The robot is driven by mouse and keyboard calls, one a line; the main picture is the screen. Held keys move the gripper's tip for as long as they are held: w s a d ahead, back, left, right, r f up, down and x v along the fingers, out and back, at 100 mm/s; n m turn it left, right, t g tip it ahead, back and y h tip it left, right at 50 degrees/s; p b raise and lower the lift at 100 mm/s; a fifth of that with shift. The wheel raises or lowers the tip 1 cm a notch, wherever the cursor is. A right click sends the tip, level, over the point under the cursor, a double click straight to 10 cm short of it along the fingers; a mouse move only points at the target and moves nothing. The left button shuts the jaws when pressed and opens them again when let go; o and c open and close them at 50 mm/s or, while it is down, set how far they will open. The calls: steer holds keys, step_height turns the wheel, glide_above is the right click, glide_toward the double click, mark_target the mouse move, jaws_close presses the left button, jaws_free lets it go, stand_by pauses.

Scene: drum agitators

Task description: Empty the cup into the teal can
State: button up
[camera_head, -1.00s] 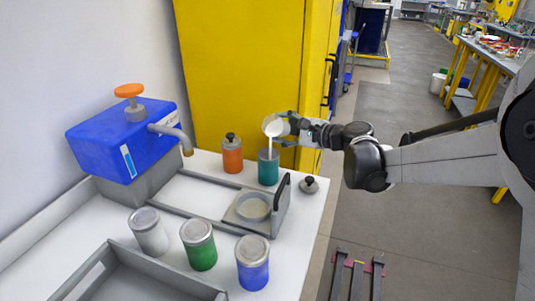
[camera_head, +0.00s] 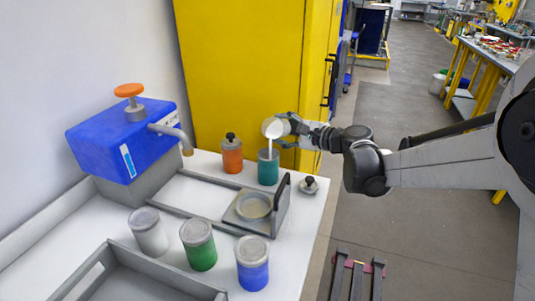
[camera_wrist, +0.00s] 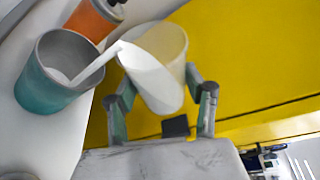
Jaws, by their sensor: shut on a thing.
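The translucent cup (camera_wrist: 158,68) is tilted over the teal can, and white liquid runs from its lip in a thin stream. In the head view the cup (camera_head: 274,127) is just above the can. My gripper (camera_wrist: 160,100) is shut on the cup, with a finger on each side; it also shows in the head view (camera_head: 290,130). The teal can (camera_head: 268,168) stands open on the bench; in the wrist view the can (camera_wrist: 50,92) has some white liquid inside, where the stream lands. White liquid still shows in the cup.
An orange can (camera_head: 232,155) with a black-knobbed lid stands left of the teal can. A loose knobbed lid (camera_head: 308,186) lies to the right. A blue dispenser (camera_head: 120,145), a grey clamp frame (camera_head: 285,210) and white, green and blue cans are nearby. A yellow cabinet (camera_head: 250,70) stands behind.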

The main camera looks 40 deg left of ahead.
steer(key=shift+s+f+n+y, duration=0.1)
steer(key=shift+f+n+y, duration=0.2)
steer(key=shift+n, duration=0.4)
stand_by(1.3)
steer(key=shift+s+d+r+n+t, duration=0.15)
steer(key=shift+s+r+n, duration=0.2)
steer(key=shift+r, duration=0.25)
steer(key=shift+s+d+r+n+t, duration=0.1)
steer(key=shift+s+r+n+t, duration=0.1)
steer(key=shift+r+n, duration=0.3)
stand_by(0.6)
steer(key=shift+s+f+n+y+b, duration=0.15)
steer(key=shift+f+n+y+b, duration=0.15)
steer(key=shift+n+y+b, duration=0.65)
stand_by(0.7)
steer(key=shift+s+r+h+b, duration=0.15)
steer(key=shift+h+b, duration=0.1)
steer(key=shift+b, duration=0.15)
